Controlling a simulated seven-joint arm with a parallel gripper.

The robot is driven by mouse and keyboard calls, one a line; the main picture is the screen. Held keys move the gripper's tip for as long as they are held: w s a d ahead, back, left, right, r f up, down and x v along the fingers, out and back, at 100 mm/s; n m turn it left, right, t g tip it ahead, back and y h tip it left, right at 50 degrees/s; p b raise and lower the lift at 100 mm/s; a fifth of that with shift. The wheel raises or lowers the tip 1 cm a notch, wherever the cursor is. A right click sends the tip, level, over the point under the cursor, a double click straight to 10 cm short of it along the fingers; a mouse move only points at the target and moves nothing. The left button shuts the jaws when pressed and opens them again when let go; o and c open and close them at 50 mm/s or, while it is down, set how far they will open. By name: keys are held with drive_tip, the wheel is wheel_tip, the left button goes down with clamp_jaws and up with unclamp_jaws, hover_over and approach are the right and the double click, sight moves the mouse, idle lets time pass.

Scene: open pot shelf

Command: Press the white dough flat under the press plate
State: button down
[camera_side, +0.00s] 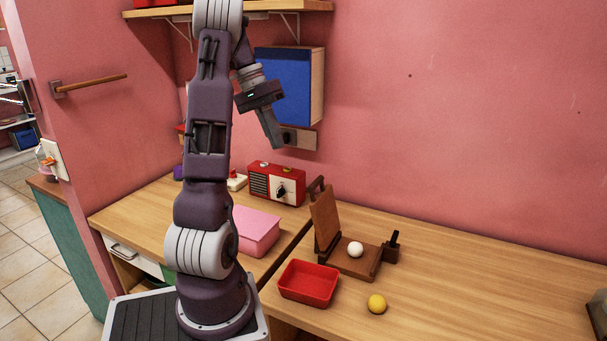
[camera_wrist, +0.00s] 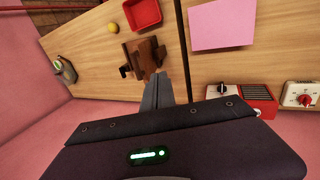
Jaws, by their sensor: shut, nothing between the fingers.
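The white dough (camera_side: 355,249) is a round ball on the brown base (camera_side: 362,268) of the wooden press. The press plate (camera_side: 325,220) stands raised and tilted up at the left of the base. A dark upright handle (camera_side: 393,241) is at the base's right side. In the wrist view the press (camera_wrist: 135,50) shows beyond my fingertips; the dough cannot be made out there. My gripper (camera_side: 276,141) is shut and empty, high above the table, up and left of the press. It also shows in the wrist view (camera_wrist: 158,86).
A red tray (camera_side: 308,284) and a yellow ball (camera_side: 377,304) lie in front of the press. A pink box (camera_side: 257,231) and a red radio (camera_side: 277,185) stand to the left. A blue-fronted cabinet (camera_side: 285,82) hangs behind my gripper. The table's right side is mostly clear.

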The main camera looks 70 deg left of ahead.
drive_tip(key=w+d+f, duration=0.5)
drive_tip(key=f, duration=0.3)
drive_tip(key=shift+w+d, duration=0.2)
drive_tip(key=shift+d+r, duration=0.1)
drive_tip(key=w+d+g+y, duration=0.5)
drive_tip(key=w+d, duration=0.4)
drive_tip(key=w+d+f+g+y, duration=0.4)
drive_tip(key=w+d+f, duration=0.4)
drive_tip(key=shift+w+d+f, duration=0.15)
drive_tip(key=shift+w, duration=0.05)
idle(0.4)
